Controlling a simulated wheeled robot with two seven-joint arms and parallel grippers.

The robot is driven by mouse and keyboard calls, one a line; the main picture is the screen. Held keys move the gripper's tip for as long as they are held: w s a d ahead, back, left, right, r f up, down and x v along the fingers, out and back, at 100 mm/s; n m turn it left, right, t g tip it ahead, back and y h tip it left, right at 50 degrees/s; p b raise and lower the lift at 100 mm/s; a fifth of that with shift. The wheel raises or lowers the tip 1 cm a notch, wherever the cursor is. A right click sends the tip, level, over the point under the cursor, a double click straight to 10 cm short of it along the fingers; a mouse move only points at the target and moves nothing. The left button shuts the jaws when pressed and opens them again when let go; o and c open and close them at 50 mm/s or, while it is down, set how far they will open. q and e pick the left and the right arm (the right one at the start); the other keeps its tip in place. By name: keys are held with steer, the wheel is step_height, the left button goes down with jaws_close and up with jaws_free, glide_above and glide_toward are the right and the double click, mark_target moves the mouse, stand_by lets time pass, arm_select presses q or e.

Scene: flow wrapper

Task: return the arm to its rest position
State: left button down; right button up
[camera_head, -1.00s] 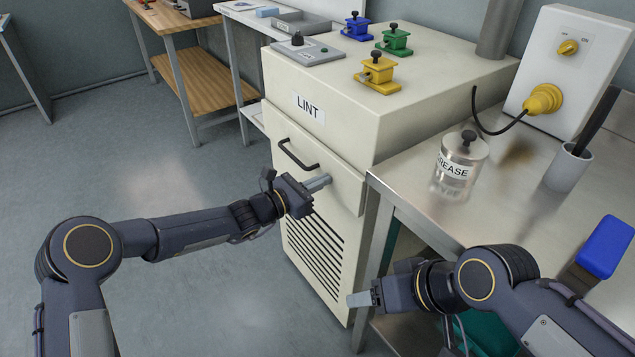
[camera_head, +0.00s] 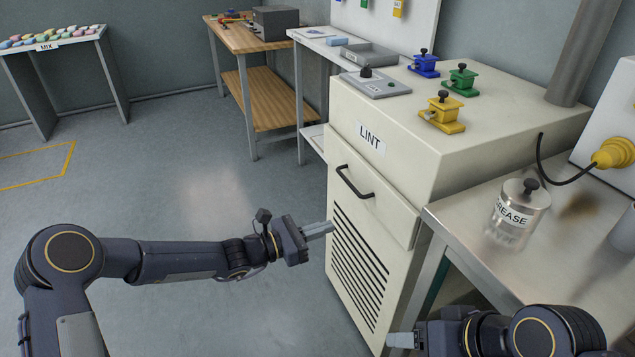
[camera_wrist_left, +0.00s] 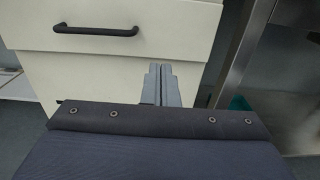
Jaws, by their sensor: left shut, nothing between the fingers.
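My left gripper (camera_head: 318,229) is shut and empty, held in front of the louvred front of the cream cabinet, below and left of its black drawer handle (camera_head: 355,184). In the left wrist view its two fingers (camera_wrist_left: 161,84) lie together, with the drawer handle (camera_wrist_left: 96,31) ahead and to the left. My right gripper (camera_head: 400,341) shows at the bottom, near the cabinet's lower right edge. Its fingers are too small and too close together to tell whether they are open.
The cream cabinet (camera_head: 400,135) marked LINT carries blue, green and yellow clamps. A steel bench (camera_head: 465,230) with a grease jar (camera_head: 517,212) stands right of it. A wooden table (camera_head: 255,95) and a MIX stand (camera_head: 100,75) are behind. The floor at left is free.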

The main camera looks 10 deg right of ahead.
arm_select(q)
steer(key=s+a+r+m+g+y, duration=0.3)
steer(key=s+a+r+m+y, duration=0.45)
steer(key=s+a+m, duration=0.6)
steer(key=s+a+f+m+t+y, duration=0.2)
steer(key=s+a+m+t+y, duration=0.3)
steer(key=s+a, duration=1.3)
step_height(320, 180, up, 19)
steer(key=g+y+p, duration=0.1)
steer(key=p, duration=1.8)
steer(key=shift+w+r+m, duration=0.15)
steer(key=shift+w+m, duration=0.1)
steer(key=shift+m, duration=0.2)
